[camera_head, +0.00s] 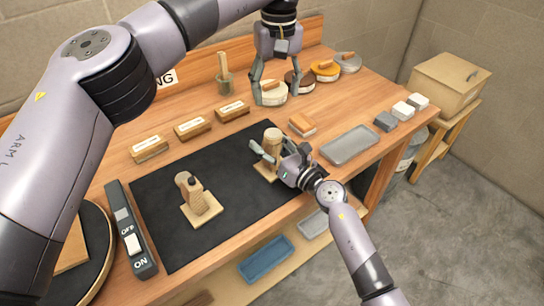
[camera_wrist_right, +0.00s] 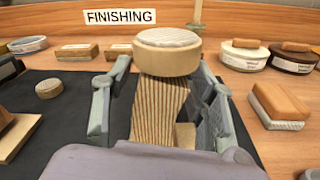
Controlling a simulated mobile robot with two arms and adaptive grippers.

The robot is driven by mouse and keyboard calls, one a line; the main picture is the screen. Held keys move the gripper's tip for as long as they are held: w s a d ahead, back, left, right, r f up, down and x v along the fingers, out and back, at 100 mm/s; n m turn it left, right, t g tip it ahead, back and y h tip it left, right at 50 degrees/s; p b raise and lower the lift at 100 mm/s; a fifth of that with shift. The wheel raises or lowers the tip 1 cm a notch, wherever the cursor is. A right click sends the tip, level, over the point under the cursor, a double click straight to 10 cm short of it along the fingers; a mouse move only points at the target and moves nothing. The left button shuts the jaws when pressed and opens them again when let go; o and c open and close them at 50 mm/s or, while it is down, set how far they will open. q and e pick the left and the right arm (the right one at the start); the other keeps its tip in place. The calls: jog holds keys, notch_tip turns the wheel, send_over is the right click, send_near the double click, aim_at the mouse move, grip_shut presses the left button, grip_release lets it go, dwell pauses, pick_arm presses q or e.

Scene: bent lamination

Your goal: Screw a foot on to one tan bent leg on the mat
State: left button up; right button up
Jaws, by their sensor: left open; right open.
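One tan bent leg (camera_head: 272,140) stands on a board on the black mat, right of the mat's middle. In the right wrist view the striped leg (camera_wrist_right: 160,108) carries a round foot (camera_wrist_right: 168,50) with a pale top; how tightly it sits cannot be told. My right gripper (camera_head: 269,156) is open, with its fingers either side of the leg. Another tan bent leg (camera_head: 188,189) stands on its own board further left. A small tan disc (camera_wrist_right: 48,88) shows left in the wrist view. My left gripper (camera_head: 271,90) is open at the table's back, around a pale round tin (camera_head: 272,96).
Several labelled blocks (camera_head: 192,128) line the mat's back edge. More round tins (camera_head: 325,70) stand at the back right. A grey tray (camera_head: 349,145) and a sanding block (camera_head: 302,124) lie right of the mat. An ON/OFF switch bar (camera_head: 131,235) lies left. The black mat's (camera_head: 240,220) front is clear.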

jog(key=v, duration=1.2)
dwell(0.4)
